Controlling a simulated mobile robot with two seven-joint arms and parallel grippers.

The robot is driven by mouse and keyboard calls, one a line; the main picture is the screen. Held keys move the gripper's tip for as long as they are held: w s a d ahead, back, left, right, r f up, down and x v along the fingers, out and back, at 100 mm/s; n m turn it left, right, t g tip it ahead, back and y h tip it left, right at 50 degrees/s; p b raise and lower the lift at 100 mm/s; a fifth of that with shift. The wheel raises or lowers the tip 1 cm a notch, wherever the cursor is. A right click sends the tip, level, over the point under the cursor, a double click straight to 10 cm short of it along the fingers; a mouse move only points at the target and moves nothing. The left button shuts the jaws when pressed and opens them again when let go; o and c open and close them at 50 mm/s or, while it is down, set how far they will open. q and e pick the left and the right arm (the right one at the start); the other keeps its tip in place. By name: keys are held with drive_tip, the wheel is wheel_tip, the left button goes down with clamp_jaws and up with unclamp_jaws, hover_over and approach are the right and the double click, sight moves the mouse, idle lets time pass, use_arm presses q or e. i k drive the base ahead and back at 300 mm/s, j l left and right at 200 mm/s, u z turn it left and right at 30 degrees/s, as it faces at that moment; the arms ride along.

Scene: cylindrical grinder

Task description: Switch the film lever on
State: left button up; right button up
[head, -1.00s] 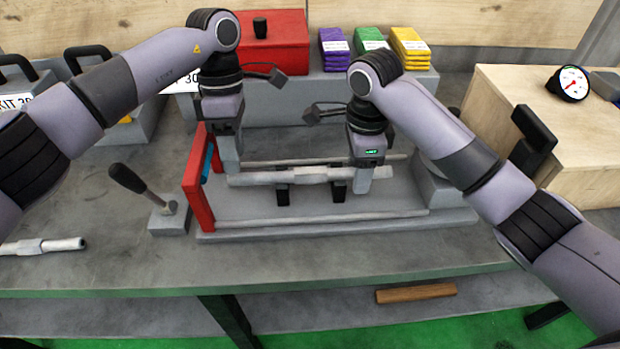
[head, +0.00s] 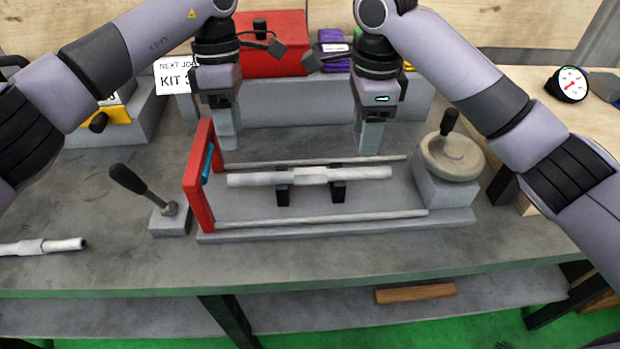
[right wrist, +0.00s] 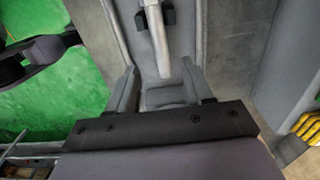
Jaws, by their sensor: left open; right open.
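A lever with a black handle (head: 130,182) stands on a small grey base (head: 170,221) left of the grinder in the head view. Its handle leans up and to the left. My left gripper (head: 228,140) is open and empty, up and to the right of the lever, behind the red frame. My right gripper (head: 368,138) is open above the far side of the grinder bed, well apart from the lever. In the right wrist view its fingers (right wrist: 157,88) are spread, with the shaft's end showing beyond them.
A pale stepped shaft (head: 310,176) lies on two black rests on the grinder bed (head: 330,210). A red frame (head: 198,185) stands at its left end, a handwheel (head: 452,157) at its right. Another shaft (head: 40,246) lies at far left. The front bench strip is clear.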

sight(119, 172)
drive_tip(key=k, duration=1)
